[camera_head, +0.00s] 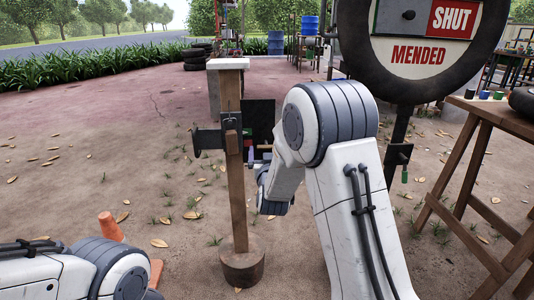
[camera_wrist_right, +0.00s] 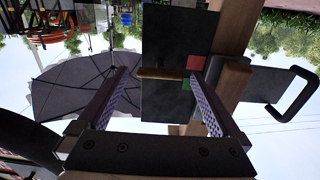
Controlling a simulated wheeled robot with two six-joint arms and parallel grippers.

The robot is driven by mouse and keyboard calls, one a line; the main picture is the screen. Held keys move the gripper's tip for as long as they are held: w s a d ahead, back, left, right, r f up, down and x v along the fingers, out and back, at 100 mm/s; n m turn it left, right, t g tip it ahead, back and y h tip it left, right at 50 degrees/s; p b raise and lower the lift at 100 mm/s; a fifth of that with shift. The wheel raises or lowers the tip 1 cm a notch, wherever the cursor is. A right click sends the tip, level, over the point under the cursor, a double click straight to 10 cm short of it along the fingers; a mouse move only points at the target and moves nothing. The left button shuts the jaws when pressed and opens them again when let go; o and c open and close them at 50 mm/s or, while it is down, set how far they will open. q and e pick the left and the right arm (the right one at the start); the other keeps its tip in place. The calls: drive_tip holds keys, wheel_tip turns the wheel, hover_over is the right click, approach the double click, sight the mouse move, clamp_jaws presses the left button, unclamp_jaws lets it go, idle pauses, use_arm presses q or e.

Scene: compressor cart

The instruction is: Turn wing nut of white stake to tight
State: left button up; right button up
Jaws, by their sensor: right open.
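The white stake is a wooden post (camera_head: 236,190) with a white cap (camera_head: 228,64), upright in a round wooden foot. A black plate (camera_head: 259,118) is fixed at mid-height; it fills the middle of the right wrist view (camera_wrist_right: 172,30). My left gripper is out of view.
A round sign (camera_head: 418,50) reading SHUT and MENDED stands at the right on a dark post. A wooden workbench (camera_head: 480,112) is at the right edge. An orange cone (camera_head: 110,227) stands near my left arm.

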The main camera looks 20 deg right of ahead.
drive_tip(key=shift+w+d, duration=0.2)
drive_tip(key=shift+w, duration=0.5)
drive_tip(key=c, duration=1.3)
drive_tip(key=shift+m+b, duration=0.3)
drive_tip(key=shift+f+m+b, duration=0.1)
drive_tip(key=shift+m+b, duration=6.15)
drive_tip(key=shift+m, duration=2.45)
